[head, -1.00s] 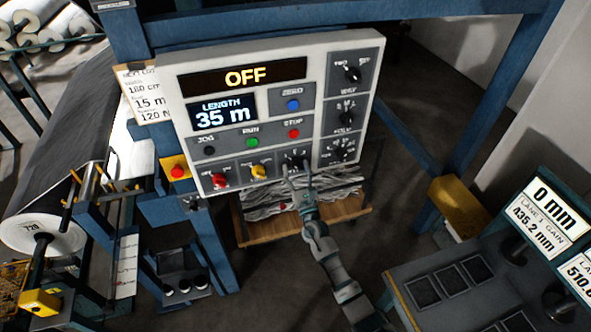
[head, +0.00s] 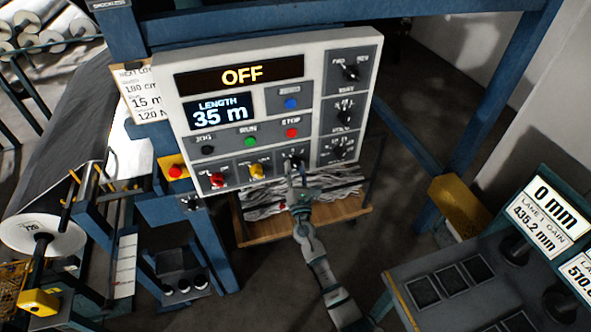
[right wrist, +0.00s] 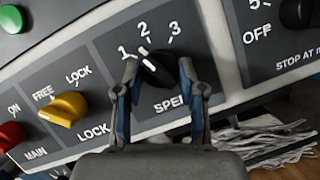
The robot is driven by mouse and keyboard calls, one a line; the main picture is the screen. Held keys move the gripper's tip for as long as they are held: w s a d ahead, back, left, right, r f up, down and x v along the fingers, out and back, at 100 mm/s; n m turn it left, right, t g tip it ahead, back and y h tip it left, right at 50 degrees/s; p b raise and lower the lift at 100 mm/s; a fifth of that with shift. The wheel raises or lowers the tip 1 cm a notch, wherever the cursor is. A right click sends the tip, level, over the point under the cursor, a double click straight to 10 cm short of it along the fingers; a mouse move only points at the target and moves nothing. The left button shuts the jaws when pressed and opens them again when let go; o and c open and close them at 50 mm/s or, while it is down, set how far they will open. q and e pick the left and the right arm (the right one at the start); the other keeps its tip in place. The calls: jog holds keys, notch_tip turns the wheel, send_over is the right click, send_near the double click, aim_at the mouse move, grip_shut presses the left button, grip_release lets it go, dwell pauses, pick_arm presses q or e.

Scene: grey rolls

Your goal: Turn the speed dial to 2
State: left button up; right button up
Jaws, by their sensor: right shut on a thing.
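The speed dial (right wrist: 158,72) is a black knob on the grey panel, with the figures 1, 2 and 3 around its top in the right wrist view. Its long body slants up to the left, toward the space between 1 and 2; I cannot tell its exact setting. My right gripper (right wrist: 158,70) has its blue-edged fingers on either side of the knob and is shut on it. In the head view my right gripper (head: 294,172) reaches up to the panel's lower edge and partly covers the dial (head: 293,161). My left gripper is not in view.
The control panel (head: 230,129) reads OFF and 35 m. A yellow FREE/LOCK knob (right wrist: 68,108) and a red MAIN knob (right wrist: 10,135) sit left of the dial. A green button (right wrist: 12,18) is above. A wooden pallet (head: 335,213) with grey scrap lies below.

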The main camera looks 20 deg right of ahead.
jog(key=shift+a+r+m+g+h, duration=0.1)
jog(key=shift+m+g+h, duration=0.4)
jog(key=shift+m, duration=1)
jog(key=shift+a+m+g+h, duration=0.15)
jog(key=shift+m+h, duration=0.55)
jog(key=shift+m, duration=0.8)
jog(key=shift+d, duration=0.1)
jog(key=o, duration=1.1)
jog(key=shift+w, duration=0.1)
jog(key=shift+o, duration=0.2)
jog(key=shift+s, duration=0.25)
jog(key=v, duration=1.1)
jog(key=shift+s, duration=0.25)
jog(key=shift+f, duration=0.2)
